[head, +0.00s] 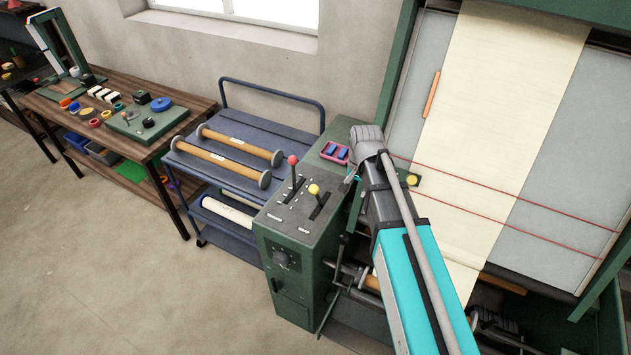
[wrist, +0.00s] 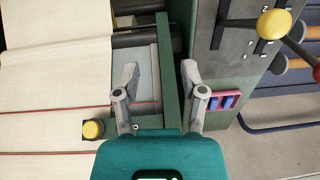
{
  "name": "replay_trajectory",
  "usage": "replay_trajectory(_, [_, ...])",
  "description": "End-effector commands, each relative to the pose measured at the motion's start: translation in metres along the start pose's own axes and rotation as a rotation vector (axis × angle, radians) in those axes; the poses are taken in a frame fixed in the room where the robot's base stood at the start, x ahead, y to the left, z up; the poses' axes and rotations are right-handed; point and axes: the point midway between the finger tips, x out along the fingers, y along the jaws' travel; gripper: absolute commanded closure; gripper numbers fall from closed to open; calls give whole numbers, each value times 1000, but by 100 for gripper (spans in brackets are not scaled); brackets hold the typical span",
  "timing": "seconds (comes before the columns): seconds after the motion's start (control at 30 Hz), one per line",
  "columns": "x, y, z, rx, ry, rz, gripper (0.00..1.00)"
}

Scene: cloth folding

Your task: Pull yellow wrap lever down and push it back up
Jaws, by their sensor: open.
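The yellow wrap lever is a short stick with a yellow ball knob (head: 314,189) in a slot on top of a green control box (head: 300,225). The knob also shows large at the upper right of the wrist view (wrist: 274,23). A lever with a red knob (head: 293,160) stands to its left in the head view. My gripper (wrist: 158,78) is open and empty, its two fingers apart in the wrist view. It is to the side of the yellow knob, not touching it. In the head view my arm hides most of the gripper.
A yellow button (head: 412,179) sits on the green machine frame by the cream cloth (head: 505,90) and red lines. A blue cart (head: 225,130) with rollers stands left of the control box.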

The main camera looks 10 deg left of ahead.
Motion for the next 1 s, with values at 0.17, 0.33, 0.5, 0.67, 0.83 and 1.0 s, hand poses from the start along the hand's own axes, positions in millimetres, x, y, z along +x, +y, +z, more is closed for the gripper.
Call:
replay_trajectory(0.17, [-35,-66,-1,72,-2,-14,46])
replay_trajectory(0.33, [-50,-105,5,129,-5,-22,46])
replay_trajectory(0.5, [-54,-121,9,155,-6,-26,46])
replay_trajectory(0.67, [-53,-122,10,159,-6,-27,46])
replay_trajectory(0.83, [-53,-121,9,158,-6,-27,46])
replay_trajectory(1.0, [-51,-121,9,159,-6,-27,46])
